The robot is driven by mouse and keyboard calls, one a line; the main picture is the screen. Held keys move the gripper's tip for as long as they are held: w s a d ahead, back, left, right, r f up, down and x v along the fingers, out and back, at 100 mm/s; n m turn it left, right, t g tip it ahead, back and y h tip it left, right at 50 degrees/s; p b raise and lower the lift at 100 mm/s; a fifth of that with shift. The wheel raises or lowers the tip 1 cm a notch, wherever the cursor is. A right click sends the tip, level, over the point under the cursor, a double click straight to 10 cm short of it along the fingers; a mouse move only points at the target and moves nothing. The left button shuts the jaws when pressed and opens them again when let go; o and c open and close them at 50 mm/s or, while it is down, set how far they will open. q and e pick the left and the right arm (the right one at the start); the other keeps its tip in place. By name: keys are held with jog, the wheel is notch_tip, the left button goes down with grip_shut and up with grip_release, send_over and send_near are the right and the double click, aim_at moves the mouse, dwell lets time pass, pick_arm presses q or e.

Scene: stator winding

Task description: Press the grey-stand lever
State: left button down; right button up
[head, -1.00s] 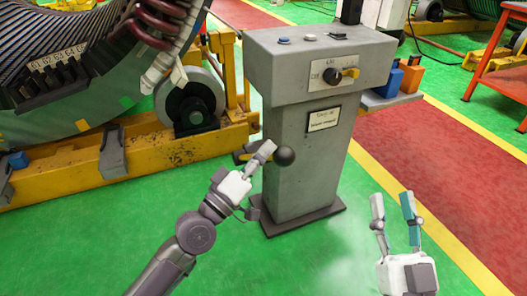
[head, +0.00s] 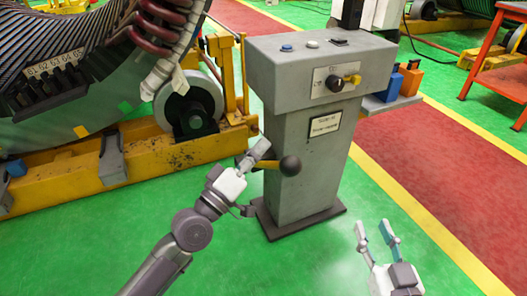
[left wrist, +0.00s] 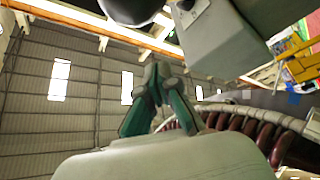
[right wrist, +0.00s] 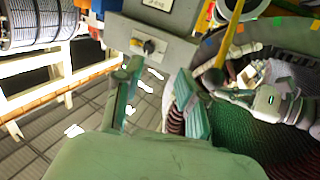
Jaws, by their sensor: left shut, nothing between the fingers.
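The grey stand (head: 300,165) stands upright at the centre of the head view. Its lever has a yellow arm (head: 268,164) and a black ball knob (head: 290,166) on the stand's left side. My right gripper (head: 374,230) is open and empty, low and right of the stand. The right wrist view shows the lever's knob (right wrist: 213,78).
A large stator (head: 60,80) on a yellow frame (head: 70,175) stands left of the stand. The stand's top carries buttons, its front a black-and-yellow knob (head: 335,82). Blue and orange boxes (head: 405,80) sit on a side shelf. The green floor in front is clear.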

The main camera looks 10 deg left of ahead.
pick_arm(q)
jog(key=v, duration=0.9)
jog(key=shift+b, duration=0.35)
pick_arm(e)
jog(key=r, duration=0.1)
jog(key=r+t, duration=0.2)
jog(key=shift+s+a+r+y, duration=0.1)
jog(key=shift+a+r+y, duration=0.15)
jog(key=shift+y, duration=0.15)
pick_arm(q)
jog(key=shift+s+r, duration=0.15)
jog(key=shift+r, duration=0.05)
